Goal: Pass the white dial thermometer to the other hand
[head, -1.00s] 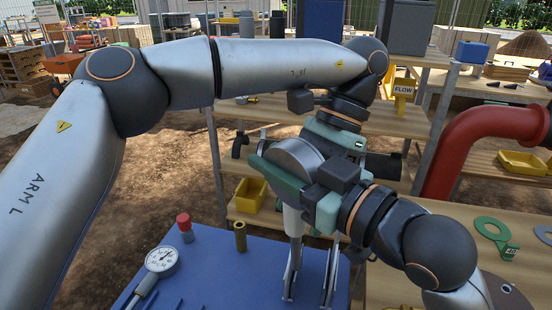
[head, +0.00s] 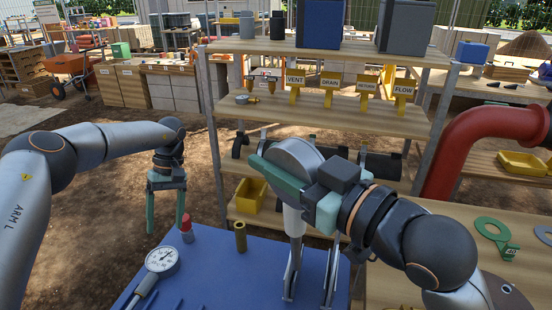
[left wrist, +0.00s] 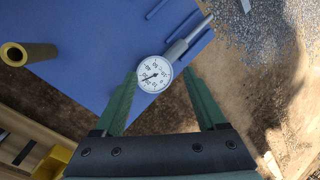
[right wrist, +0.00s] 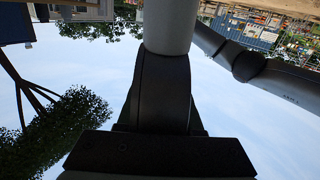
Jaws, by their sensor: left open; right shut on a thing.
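My right gripper (head: 284,172) is shut on a round, grey-backed dial with a white stem (head: 292,220) pointing down, which looks like the white dial thermometer. Its face is turned away in the head view. In the right wrist view its dark rim (right wrist: 163,90) shows edge-on between the fingers. My left gripper (head: 165,230) is open and empty, left of the held dial and apart from it, by the blue table's left edge. A second white-faced dial (head: 162,259) lies on the blue table; it also shows in the left wrist view (left wrist: 154,74).
The blue table (head: 215,275) also holds a red-capped cylinder (head: 186,229) and a brass tube (head: 240,237). Thin metal legs (head: 292,275) stand below the held stem. A wooden shelf (head: 330,115) with yellow signs is behind; a red pipe (head: 460,145) is at right.

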